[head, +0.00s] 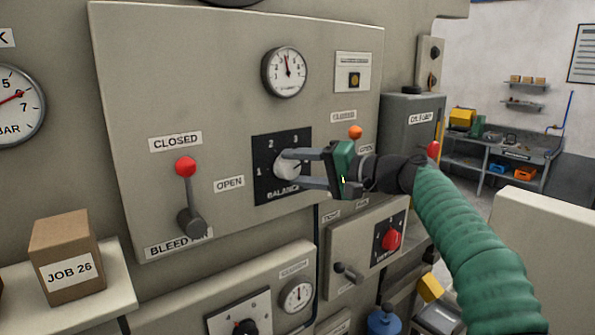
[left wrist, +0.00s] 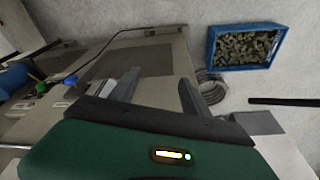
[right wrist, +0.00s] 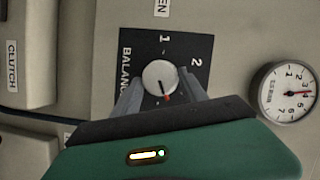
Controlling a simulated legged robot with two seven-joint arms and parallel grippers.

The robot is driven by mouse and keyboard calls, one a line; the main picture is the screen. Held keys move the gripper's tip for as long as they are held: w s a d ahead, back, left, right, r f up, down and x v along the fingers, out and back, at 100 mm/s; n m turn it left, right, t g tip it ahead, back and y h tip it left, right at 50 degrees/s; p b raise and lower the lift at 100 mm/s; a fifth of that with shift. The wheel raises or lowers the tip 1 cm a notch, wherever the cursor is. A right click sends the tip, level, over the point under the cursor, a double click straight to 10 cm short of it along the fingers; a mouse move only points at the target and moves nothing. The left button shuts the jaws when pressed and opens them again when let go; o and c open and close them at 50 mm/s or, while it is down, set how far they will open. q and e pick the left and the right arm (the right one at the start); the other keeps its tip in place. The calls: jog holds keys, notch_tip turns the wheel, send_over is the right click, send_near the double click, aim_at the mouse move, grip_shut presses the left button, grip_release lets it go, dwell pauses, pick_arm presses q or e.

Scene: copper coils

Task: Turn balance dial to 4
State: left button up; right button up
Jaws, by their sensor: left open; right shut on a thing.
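The balance dial (head: 287,166) is a round pale knob on a black plate (head: 263,188) marked 1, 2 and 3 in the head view. My right gripper (head: 291,169) reaches in from the right and is shut on the knob. In the right wrist view the knob (right wrist: 159,77) sits between the two fingers. Its red mark points down in that view, away from the 1 and toward my gripper body. The 4 is not visible; my gripper covers that side of the plate. My left gripper (left wrist: 158,93) is open and empty, seen only in the left wrist view.
A red-knobbed lever (head: 187,185) stands left of the dial, and a gauge (head: 285,72) sits above. An orange-knobbed lever (head: 355,132) is close to my right gripper. A JOB 26 box (head: 68,258) rests on a ledge. A blue crate (left wrist: 247,46) lies on the floor.

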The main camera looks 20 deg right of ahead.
jog(key=shift+f+m+t+y+b, duration=0.2)
jog(key=shift+f+m+y+b, duration=0.1)
jog(key=shift+m+b, duration=0.45)
jog(key=shift+f+m+t+y+b, duration=0.2)
jog(key=shift+m+y+b, duration=0.1)
jog(key=shift+m+b, duration=0.45)
dwell(4.8)
jog(key=o, duration=1)
jog(key=shift+o, duration=1.4)
jog(key=shift+d+r, duration=0.1)
jog(key=shift+o, duration=0.4)
jog(key=shift+w, duration=0.2)
jog(key=shift+s+d, duration=0.1)
jog(key=b+v, duration=0.5)
jog(key=v, duration=1.1)
jog(key=shift+d+b, duration=0.4)
